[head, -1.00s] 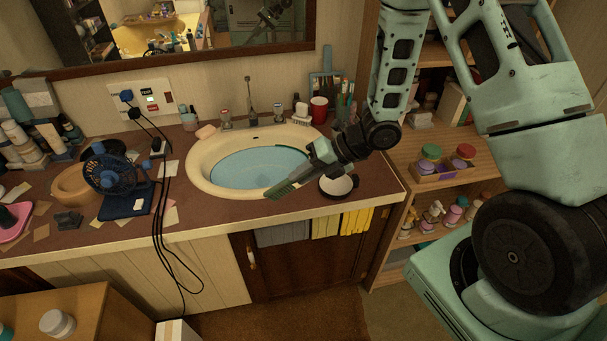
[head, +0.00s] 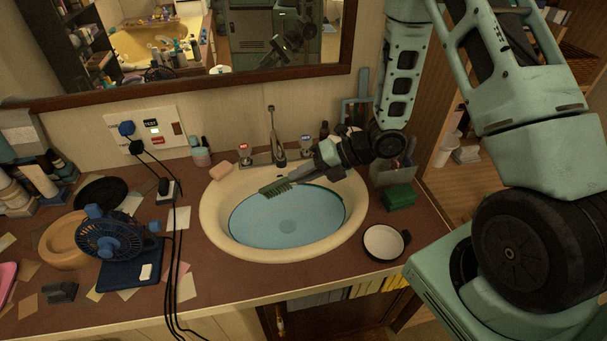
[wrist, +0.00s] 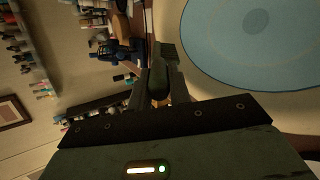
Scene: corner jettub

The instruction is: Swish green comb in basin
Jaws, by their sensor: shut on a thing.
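The green comb (head: 275,188) has bristles along its side and points left in the head view. My gripper (head: 304,174) is shut on its handle end. The comb is above the back part of the cream oval basin (head: 213,228), which holds blue water (head: 285,232). I cannot tell whether the bristles touch the water. In the wrist view, the comb (wrist: 161,72) shows end-on as a dark green shape between the fingers, with the basin's water (wrist: 250,50) to the right.
The faucet (head: 278,140) stands behind the basin, close to my gripper. A pink soap bar (head: 221,171) is at the back left. A white bowl with a dark rim (head: 383,242) and a green box (head: 399,197) are at the right. A blue fan (head: 110,240) and hanging cords are at the left.

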